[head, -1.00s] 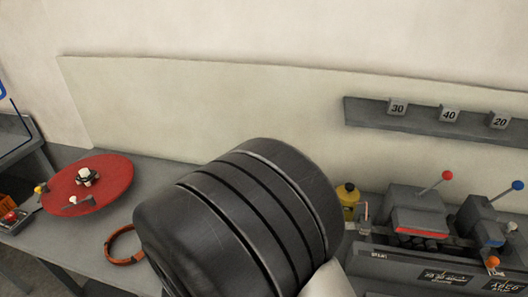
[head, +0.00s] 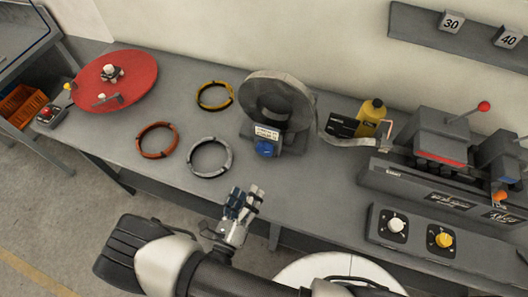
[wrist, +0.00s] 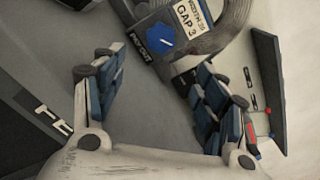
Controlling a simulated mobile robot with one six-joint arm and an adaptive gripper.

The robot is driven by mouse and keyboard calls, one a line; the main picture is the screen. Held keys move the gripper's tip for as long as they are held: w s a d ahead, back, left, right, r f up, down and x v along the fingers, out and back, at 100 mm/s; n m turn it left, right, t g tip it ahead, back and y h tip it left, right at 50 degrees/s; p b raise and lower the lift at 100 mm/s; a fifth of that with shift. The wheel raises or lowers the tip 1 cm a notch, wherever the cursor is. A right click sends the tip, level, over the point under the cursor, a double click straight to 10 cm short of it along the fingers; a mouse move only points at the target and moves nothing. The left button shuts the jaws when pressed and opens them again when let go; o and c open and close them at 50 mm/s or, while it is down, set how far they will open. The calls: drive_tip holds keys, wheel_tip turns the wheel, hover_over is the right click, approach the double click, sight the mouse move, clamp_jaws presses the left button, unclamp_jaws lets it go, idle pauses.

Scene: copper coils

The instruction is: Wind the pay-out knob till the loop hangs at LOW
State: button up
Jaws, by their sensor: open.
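The blue pay-out knob (head: 265,149) sits on the front foot of a grey reel stand (head: 279,95). In the wrist view the knob (wrist: 160,40) shows a white mark, beside a PAY-OUT label and below a GAP 3 card. A grey strip loop (head: 338,138) sags from the reel toward the machine, before a dark panel (head: 342,124). I cannot read a LOW mark. My gripper (head: 250,194) is open and empty, in front of the knob and apart from it. In the wrist view its fingers (wrist: 160,90) are spread, with the knob beyond them.
Orange (head: 157,140), yellow (head: 214,96) and grey (head: 210,158) rings lie left of the reel. A red turntable (head: 115,80) is further left. A yellow bottle (head: 371,116) and a lever machine (head: 440,140) stand right, with a two-knob panel (head: 412,235) in front.

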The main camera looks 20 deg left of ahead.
sight(264, 153)
drive_tip(key=w, duration=0.5)
drive_tip(key=w+d, duration=0.1)
drive_tip(key=w, duration=0.4)
drive_tip(key=w+b, duration=0.1)
drive_tip(key=w, duration=0.4)
drive_tip(key=shift+w+d, duration=0.15)
drive_tip(key=shift+w, duration=0.1)
drive_tip(key=c, duration=1.1)
